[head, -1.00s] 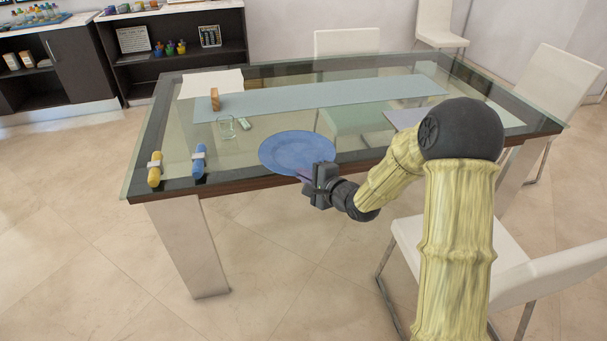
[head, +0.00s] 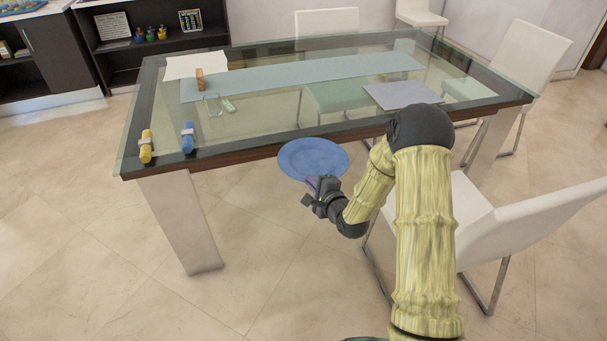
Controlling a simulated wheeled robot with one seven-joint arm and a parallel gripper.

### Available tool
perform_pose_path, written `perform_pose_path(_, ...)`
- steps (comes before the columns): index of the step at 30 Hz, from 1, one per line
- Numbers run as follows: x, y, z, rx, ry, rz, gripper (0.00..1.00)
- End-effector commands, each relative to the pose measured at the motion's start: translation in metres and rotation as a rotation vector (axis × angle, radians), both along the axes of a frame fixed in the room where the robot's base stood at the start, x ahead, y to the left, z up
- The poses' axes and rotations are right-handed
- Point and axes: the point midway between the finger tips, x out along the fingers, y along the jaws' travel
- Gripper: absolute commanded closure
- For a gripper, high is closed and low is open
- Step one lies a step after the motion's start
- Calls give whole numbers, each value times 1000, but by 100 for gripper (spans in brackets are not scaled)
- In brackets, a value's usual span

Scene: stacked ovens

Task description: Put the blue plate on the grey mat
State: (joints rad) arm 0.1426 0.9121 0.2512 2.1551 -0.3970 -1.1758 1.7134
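The blue plate (head: 312,157) is at the table's front edge in the head view, roughly level, with its near part out past the edge. My gripper (head: 318,188) is at the plate's near rim and appears shut on it. The fingertips are small and partly hidden, so the exact grip is hard to see. The grey mat (head: 402,95) lies flat on the right part of the glass table, behind my arm and to the right of the plate. Nothing lies on the mat.
A white chair (head: 500,225) stands close at the right front.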

Motion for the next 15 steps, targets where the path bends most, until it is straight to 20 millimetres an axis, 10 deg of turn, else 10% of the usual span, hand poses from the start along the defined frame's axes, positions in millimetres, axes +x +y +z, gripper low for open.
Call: perform_pose_path(15, -41, -96, -123, -24, 13, -380, 100)
